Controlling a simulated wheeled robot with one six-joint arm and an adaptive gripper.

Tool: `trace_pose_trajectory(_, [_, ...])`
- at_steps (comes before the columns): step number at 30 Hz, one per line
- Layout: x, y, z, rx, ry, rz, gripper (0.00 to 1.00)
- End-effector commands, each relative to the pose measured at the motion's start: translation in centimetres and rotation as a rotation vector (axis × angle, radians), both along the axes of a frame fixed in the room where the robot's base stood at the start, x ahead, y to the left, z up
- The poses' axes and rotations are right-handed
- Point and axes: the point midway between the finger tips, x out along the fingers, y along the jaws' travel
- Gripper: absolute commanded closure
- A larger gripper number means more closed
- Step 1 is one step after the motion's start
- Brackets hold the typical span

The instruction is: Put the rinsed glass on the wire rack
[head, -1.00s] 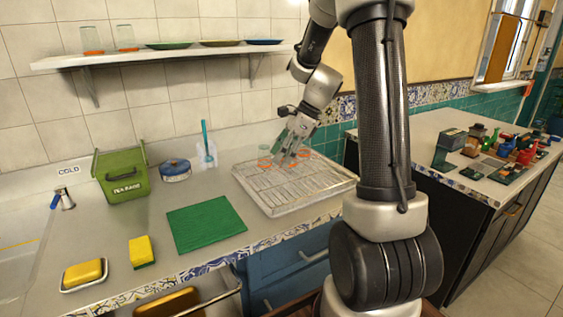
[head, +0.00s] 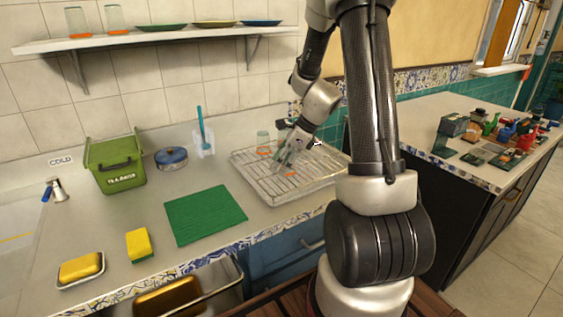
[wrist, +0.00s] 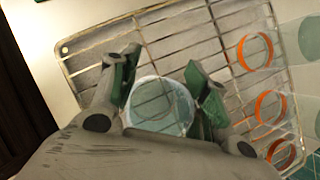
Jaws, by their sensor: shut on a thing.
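The wire rack (head: 248,172) lies flat on the counter; its bars (wrist: 180,38) fill much of the wrist view. My gripper (head: 287,166) is low over the middle of the rack. In the wrist view my gripper (wrist: 162,100) is shut on a clear glass (wrist: 160,112), whose round end shows between the fingers. I cannot tell whether its lower end touches the bars. Several other glasses with orange rims stand along one side of the rack; one glass (head: 263,138) shows in the head view, and an orange rim (wrist: 271,106) in the wrist view.
A wall shelf (head: 150,40) holds glasses and plates. A side counter with bottles (head: 510,130) is right. Rack bars in front of my gripper are bare.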

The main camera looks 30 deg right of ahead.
Motion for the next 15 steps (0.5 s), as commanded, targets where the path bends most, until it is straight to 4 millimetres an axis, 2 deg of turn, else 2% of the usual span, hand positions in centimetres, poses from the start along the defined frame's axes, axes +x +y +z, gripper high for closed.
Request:
trace_pose_trajectory(8, [0.02,0.00,-0.20,0.001,-0.001,0.000,0.75])
trace_pose_trajectory(9, [0.03,-0.01,-0.14,0.000,-0.001,0.000,0.46])
trace_pose_trajectory(12, [0.03,0.00,-0.13,0.000,-0.001,0.000,0.32])
trace_pose_trajectory(15, [0.03,0.00,-0.13,0.000,-0.001,0.000,0.32])
